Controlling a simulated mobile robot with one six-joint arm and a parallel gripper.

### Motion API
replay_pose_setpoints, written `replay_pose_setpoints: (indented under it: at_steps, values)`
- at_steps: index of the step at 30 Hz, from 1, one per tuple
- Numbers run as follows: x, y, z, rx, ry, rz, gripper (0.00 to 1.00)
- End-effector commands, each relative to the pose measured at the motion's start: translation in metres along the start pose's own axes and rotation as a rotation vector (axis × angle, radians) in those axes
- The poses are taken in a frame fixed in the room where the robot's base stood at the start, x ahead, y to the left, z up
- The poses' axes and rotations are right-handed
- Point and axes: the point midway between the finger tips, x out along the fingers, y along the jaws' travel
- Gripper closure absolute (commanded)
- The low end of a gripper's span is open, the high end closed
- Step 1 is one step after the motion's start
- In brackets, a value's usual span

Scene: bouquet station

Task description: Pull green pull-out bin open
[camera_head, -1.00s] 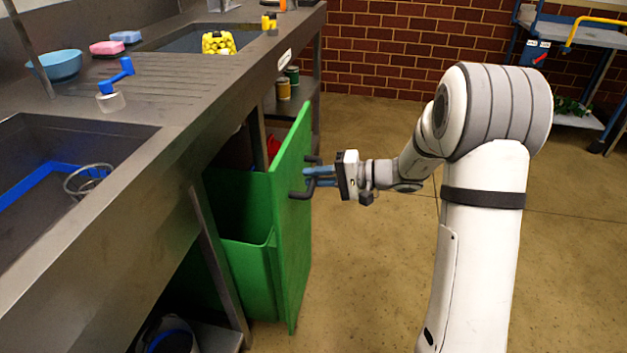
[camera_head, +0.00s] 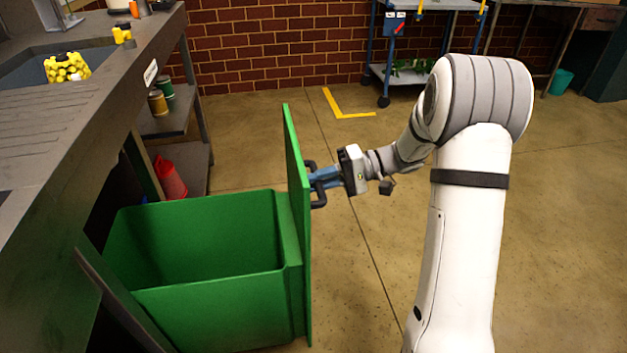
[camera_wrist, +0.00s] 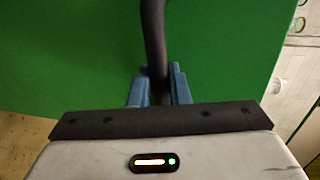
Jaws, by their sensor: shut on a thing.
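The green pull-out bin (camera_head: 205,312) stands well out from under the steel counter, and its open, empty-looking inside shows. Its flat green front panel (camera_head: 297,240) faces my arm. A dark bar handle (camera_head: 319,196) is fixed to the panel. My gripper (camera_head: 322,180) is shut on this handle from the outer side. In the wrist view the dark handle (camera_wrist: 153,40) runs upright between the blue fingers (camera_wrist: 160,88), with the green panel (camera_wrist: 85,50) filling the background.
The steel counter (camera_head: 60,130) runs along the left, with a sink holding yellow items (camera_head: 66,68). A red object (camera_head: 170,178) and cans (camera_head: 158,102) sit on shelves below. A cart (camera_head: 385,75) stands at the back. The floor (camera_head: 350,270) around my arm is clear.

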Motion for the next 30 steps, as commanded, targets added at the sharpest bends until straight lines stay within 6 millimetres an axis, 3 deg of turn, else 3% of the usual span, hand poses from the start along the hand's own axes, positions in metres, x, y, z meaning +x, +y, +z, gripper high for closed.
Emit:
replay_pose_setpoints:
  at_steps: [9,10,16,24,30]
  values:
    - [0.009,-0.002,-0.003,-0.007,-0.005,0.003,1.00]
    - [0.009,-0.002,-0.004,-0.008,-0.005,0.004,0.82]
    - [0.011,-0.003,-0.002,-0.008,-0.012,0.002,0.66]
    - [0.010,-0.003,-0.002,-0.007,-0.016,0.002,0.66]
    - [-0.017,-0.005,-0.003,-0.006,-0.013,0.002,0.66]
